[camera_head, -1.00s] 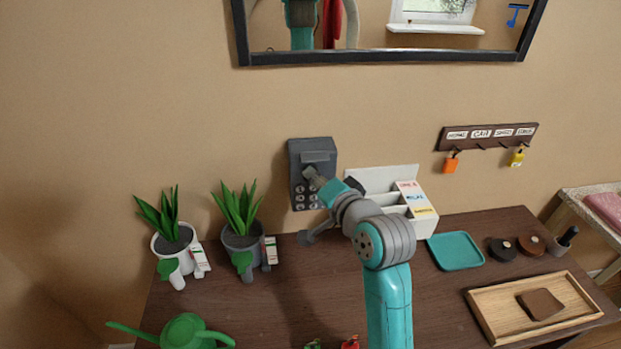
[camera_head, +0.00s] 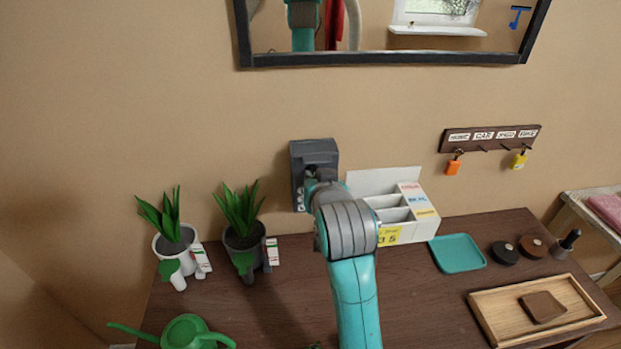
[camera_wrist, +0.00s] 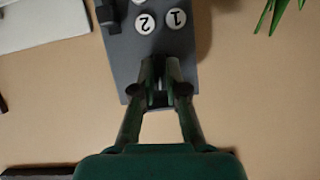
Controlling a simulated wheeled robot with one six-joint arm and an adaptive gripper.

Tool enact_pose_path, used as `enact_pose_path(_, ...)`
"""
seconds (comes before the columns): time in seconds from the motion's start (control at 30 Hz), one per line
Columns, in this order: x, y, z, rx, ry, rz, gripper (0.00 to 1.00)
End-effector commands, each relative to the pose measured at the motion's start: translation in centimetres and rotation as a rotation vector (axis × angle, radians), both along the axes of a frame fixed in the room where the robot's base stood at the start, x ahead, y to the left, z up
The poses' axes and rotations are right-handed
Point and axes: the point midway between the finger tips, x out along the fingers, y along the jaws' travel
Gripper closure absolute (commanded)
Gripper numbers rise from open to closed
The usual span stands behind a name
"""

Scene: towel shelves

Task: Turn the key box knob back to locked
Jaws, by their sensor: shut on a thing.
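The key box (camera_head: 328,150) is a dark grey box on the wall, left of the white organizer. In the wrist view its face (camera_wrist: 130,62) shows upside down, with round white buttons marked 1 (camera_wrist: 176,18) and 2 (camera_wrist: 145,23). My gripper (camera_wrist: 165,75) is at the box face beyond these buttons, its two fingers close together on the knob. The knob is mostly hidden between the fingertips, so its turned angle cannot be read. In the head view my wrist covers the lower part of the box.
The white organizer (camera_head: 378,183) stands just right of my wrist. Two potted plants (camera_head: 172,245) (camera_head: 243,240) stand to the left. A teal tray (camera_head: 457,252), a wooden tray (camera_head: 480,308) and a green watering can (camera_head: 185,333) are on the table. A key rack (camera_head: 490,137) hangs at right.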

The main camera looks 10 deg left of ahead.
Motion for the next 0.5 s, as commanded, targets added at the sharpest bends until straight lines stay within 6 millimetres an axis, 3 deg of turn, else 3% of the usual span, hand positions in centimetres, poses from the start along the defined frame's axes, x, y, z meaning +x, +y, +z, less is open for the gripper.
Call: enact_pose_path(0.5,-0.12,0.32,0.64,-0.128,-0.053,0.003,1.00)
